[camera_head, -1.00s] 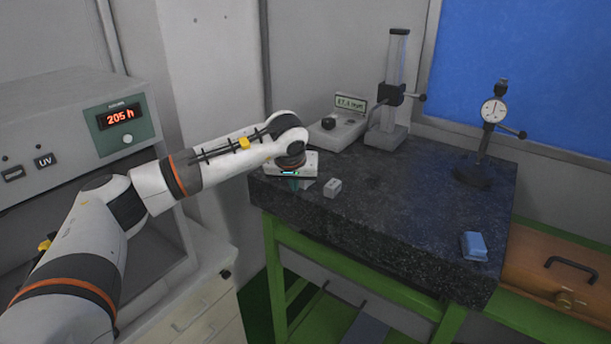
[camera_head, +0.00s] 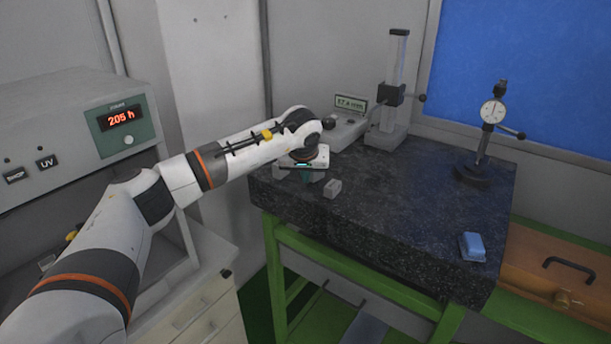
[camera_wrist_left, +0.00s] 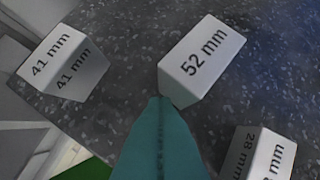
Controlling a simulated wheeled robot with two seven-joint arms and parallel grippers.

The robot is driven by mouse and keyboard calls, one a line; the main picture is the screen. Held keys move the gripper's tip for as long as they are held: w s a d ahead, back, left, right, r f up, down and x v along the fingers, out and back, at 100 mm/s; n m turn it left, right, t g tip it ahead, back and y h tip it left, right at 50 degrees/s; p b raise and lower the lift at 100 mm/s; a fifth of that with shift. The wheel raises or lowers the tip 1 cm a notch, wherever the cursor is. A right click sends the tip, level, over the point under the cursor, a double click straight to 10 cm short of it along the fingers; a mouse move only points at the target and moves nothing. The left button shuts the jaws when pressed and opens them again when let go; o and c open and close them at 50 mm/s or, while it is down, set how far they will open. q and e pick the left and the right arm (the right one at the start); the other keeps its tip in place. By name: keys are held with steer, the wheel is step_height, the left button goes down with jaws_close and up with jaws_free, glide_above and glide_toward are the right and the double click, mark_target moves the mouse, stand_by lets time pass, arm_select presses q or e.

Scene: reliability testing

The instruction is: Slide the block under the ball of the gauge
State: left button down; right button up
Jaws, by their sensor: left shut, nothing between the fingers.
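My left gripper (camera_head: 306,178) is shut and empty, low over the left end of the dark granite table (camera_head: 400,215). In the left wrist view its teal fingertips (camera_wrist_left: 160,101) overlap the near corner of a white block marked 52 mm (camera_wrist_left: 203,62); I cannot tell if they touch it. A 41 mm block (camera_wrist_left: 62,63) lies to the left and a 28 mm block (camera_wrist_left: 258,154) at lower right. A small grey block (camera_head: 332,188) shows right of the gripper in the head view; its marking is unreadable. A dial gauge (camera_head: 492,112) stands at right; its ball is too small to make out. My right gripper is out of view.
A column stand (camera_head: 395,80) and a grey box with a lit display (camera_head: 351,103) stand at the table's back. A blue block (camera_head: 472,246) lies near the front right edge. The table's middle is clear.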

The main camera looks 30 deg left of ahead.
arm_select(q)
steer(key=shift+w+d+p, duration=0.15)
steer(key=shift+w+p, duration=0.1)
steer(key=shift+w, duration=1.25)
steer(key=shift+w+d+p, duration=0.15)
steer(key=shift+w+p, duration=0.05)
steer(key=shift+w, duration=1.3)
steer(key=r+p, duration=0.1)
steer(key=s+r, duration=0.1)
steer(key=r+p, duration=0.1)
steer(key=shift+s+a+r+p, duration=0.1)
steer(key=shift+s+r+p, duration=0.05)
steer(key=shift+s+p, duration=0.15)
steer(key=shift+s+r+p, duration=0.25)
steer(key=shift+r+p, duration=0.05)
steer(key=shift+r, duration=0.05)
